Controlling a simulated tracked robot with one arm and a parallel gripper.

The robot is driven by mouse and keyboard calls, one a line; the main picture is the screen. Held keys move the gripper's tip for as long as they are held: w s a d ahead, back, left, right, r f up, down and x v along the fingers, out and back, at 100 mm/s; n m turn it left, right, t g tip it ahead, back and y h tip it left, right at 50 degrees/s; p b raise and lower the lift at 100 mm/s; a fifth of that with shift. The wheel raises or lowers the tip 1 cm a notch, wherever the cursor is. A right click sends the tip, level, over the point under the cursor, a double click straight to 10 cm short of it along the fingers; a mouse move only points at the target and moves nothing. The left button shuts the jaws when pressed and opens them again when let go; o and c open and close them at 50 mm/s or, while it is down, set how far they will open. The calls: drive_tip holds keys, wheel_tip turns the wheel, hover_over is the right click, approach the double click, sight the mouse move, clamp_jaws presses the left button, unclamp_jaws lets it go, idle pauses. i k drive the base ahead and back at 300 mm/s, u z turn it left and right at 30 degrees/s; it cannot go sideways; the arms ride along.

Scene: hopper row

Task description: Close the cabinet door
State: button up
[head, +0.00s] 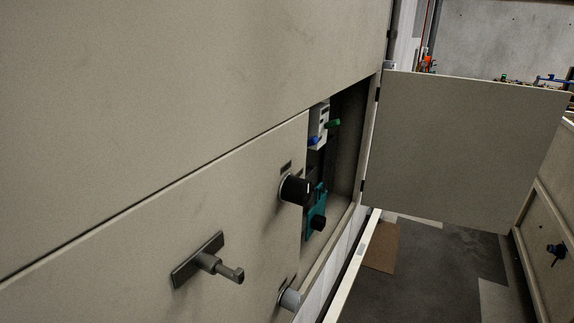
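The cabinet door (465,150) is a flat beige panel at the right of the head view. It stands wide open, swung out from the cabinet on hinges along its left edge. The cabinet (200,90) is a large beige face filling the left and middle. Its opening (348,140) is a dark, narrow recess beside the hinge edge, with a white module (319,125) and a teal part (316,215) inside. No latch or handle shows on the visible side of the door. My gripper is not in view.
A grey handle (212,263) sticks out of the cabinet face at lower left. A black knob (295,189) and a grey knob (290,299) protrude near the opening. Another beige cabinet (545,240) stands at far right.

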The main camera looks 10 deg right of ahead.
sight(457, 151)
drive_tip(key=z, duration=1.45)
drive_tip(key=i, duration=5.55)
drive_tip(key=u, duration=0.45)
